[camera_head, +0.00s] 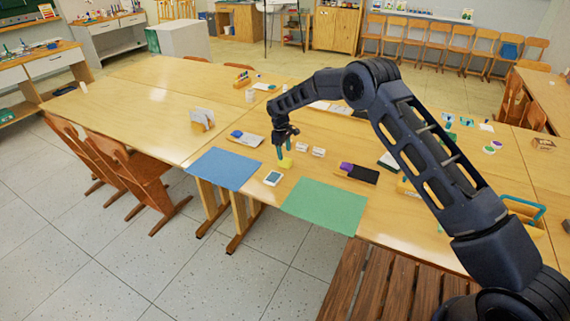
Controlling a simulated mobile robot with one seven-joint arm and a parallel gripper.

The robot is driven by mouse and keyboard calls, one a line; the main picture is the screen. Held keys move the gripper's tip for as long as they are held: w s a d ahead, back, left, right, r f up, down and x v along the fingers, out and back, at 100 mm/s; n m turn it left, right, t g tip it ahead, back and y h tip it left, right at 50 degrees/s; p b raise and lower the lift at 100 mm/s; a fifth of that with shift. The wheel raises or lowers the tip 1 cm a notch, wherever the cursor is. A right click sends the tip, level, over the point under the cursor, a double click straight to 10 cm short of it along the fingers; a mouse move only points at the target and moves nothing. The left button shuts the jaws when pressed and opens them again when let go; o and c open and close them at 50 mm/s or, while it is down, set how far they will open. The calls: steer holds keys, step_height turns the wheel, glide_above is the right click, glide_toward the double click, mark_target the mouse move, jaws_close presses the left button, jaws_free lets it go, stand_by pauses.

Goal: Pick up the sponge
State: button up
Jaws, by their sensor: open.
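A small yellow block (286,163), which looks like the sponge, lies on the wooden table (160,96) near its front edge, between the blue mat and the green mat. My gripper (284,154) is open and points down just above and behind the yellow block. Its fingertips are very small in this view. I cannot tell whether they touch the block.
A small white-framed item (272,178) lies just in front of the block. Two small white pieces (310,150) lie to its right. A blue mat (223,168) and a green mat (326,205) flank it. A dark item with a purple end (361,173) lies farther right.

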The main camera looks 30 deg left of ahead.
mark_target(285, 159)
steer(key=shift+d+f, duration=0.15)
steer(key=shift+f, duration=1.2)
steer(key=shift+d+f, duration=0.1)
steer(key=shift+f, duration=1.25)
steer(key=shift+s, duration=0.1)
steer(key=c, duration=1.1)
steer(key=shift+o, duration=0.2)
steer(key=shift+r, duration=0.15)
